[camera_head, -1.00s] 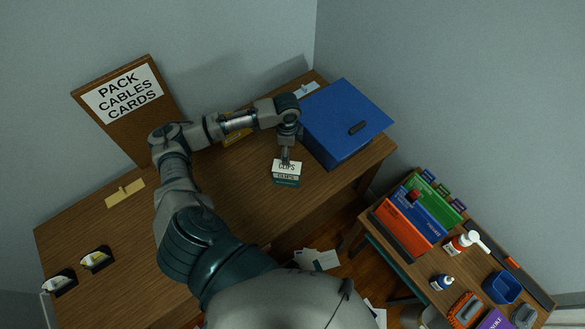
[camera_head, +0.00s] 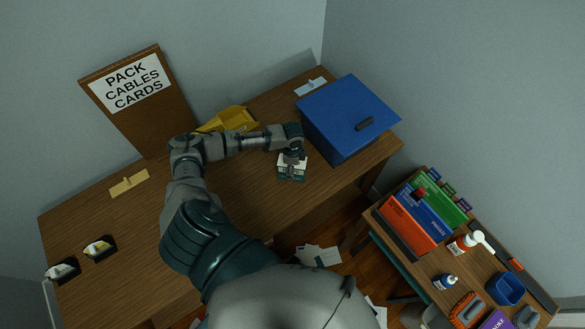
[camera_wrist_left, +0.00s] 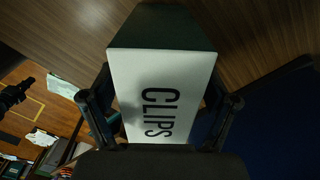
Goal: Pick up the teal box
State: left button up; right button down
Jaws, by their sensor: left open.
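The teal box (camera_head: 291,177) stands on the wooden desk, left of the blue box. In the wrist view its white face, marked CLIPS (camera_wrist_left: 160,95), fills the middle, with a dark side above it. My left gripper (camera_head: 292,161) is directly over the box in the head view and hides part of its top. In the wrist view my left gripper (camera_wrist_left: 158,112) is open, with one finger on each side of the box. I cannot tell whether the fingers touch it. My right gripper is not in view.
A large blue lidded box (camera_head: 345,115) stands close on the right of the teal box. A yellow tray (camera_head: 230,119) is behind my left arm. A sign board (camera_head: 135,105) stands at the desk's back.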

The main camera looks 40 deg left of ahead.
pick_arm(q)
jog(key=shift+a+f, duration=0.1)
jog(key=c, duration=1.4)
jog(key=shift+o, duration=0.2)
jog(key=shift+r, duration=0.2)
